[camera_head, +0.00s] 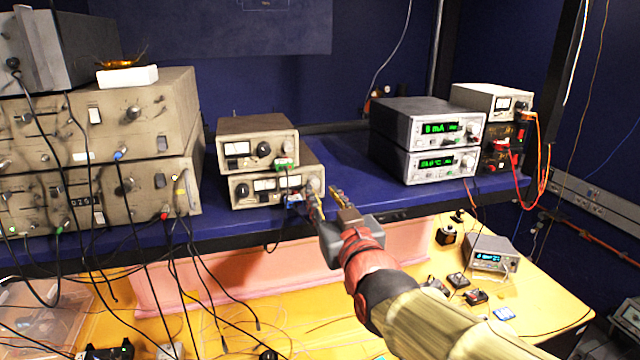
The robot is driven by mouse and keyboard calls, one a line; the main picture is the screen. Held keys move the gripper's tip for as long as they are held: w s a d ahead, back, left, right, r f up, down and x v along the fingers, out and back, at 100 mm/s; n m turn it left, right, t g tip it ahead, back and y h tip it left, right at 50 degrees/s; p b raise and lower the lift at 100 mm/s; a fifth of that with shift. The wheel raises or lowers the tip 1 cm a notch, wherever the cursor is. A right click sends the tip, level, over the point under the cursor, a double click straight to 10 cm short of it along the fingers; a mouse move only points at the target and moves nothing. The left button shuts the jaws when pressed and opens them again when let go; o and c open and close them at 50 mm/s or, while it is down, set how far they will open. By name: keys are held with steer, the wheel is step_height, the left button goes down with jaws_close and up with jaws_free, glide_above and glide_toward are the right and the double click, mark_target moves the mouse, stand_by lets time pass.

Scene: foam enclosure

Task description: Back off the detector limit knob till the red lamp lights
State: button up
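Two small beige metered units are stacked on the blue shelf near the middle. The upper unit (257,142) has a black knob (263,149) right of its meter. The lower unit (248,192) has a pale round knob (314,184) at its right end. The labels are too small to read, so I cannot tell which knob is the detector limit. I make out no lit red lamp on either unit. My gripper (327,203) is in front of the lower unit's right end, its two fingers apart with a gap between them. Contact with the pale knob cannot be told.
A green plug (286,163) and a blue plug (294,200) with cables sit close left of my gripper. Large beige racks (95,150) with hanging cables stand left. Two green-display meters (430,135) stand right. A yellow table (400,300) lies below the shelf.

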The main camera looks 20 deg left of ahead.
mark_target(315, 183)
steer(key=shift+p+x, duration=0.6)
steer(key=shift+x, duration=1.95)
steer(key=shift+c, duration=1)
steer(key=c, duration=0.4)
jaws_close()
